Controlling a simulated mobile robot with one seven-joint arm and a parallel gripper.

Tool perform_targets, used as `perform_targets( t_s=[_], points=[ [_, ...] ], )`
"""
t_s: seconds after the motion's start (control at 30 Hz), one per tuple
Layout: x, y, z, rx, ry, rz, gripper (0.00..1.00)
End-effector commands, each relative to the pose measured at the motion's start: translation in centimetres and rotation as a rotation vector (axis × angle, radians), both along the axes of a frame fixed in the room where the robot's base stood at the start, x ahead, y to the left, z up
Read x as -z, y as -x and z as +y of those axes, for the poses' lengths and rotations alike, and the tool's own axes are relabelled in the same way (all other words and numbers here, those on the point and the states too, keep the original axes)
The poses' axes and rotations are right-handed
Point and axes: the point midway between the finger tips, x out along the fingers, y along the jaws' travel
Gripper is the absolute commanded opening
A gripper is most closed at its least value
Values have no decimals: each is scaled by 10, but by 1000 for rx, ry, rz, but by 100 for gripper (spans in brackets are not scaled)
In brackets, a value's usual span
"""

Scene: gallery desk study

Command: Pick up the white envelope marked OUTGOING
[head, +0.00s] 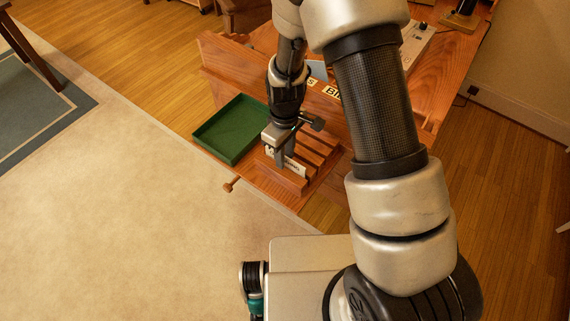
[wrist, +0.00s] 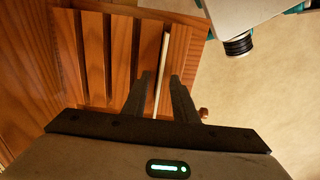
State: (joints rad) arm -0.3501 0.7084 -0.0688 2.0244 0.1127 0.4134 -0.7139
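A white envelope (head: 297,169) stands on edge in the front slot of a slatted wooden rack (head: 318,151) on the desk. Part of its face shows in the head view; its marking is too small and covered to read. In the wrist view the envelope (wrist: 163,65) is a thin pale edge running between my fingers. My gripper (head: 282,158) points down over the rack. In the wrist view my gripper (wrist: 160,80) is open, one finger on each side of the envelope, with a gap visible on both sides.
A green tray (head: 231,130) lies left of the rack. A small wooden knob (head: 230,184) sticks out at the desk's front. Behind the rack rises a wooden panel with labels (head: 331,91), partly hidden by my arm. Open carpet lies to the left.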

Motion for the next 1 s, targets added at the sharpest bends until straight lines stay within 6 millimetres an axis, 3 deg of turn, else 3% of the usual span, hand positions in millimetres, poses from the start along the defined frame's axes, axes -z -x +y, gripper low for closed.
perform_targets(
  t_s=[0.3, 0.47, 0.83, 1.0],
  points=[
    [8, -1, 0, 0, 0, -1, 26],
    [8, -1, 0, 0, 0, -1, 0],
    [5, -1, 0, 0, 0, -3, 0],
    [-17, -2, 0, 0, -2, -5, 0]
  ],
)
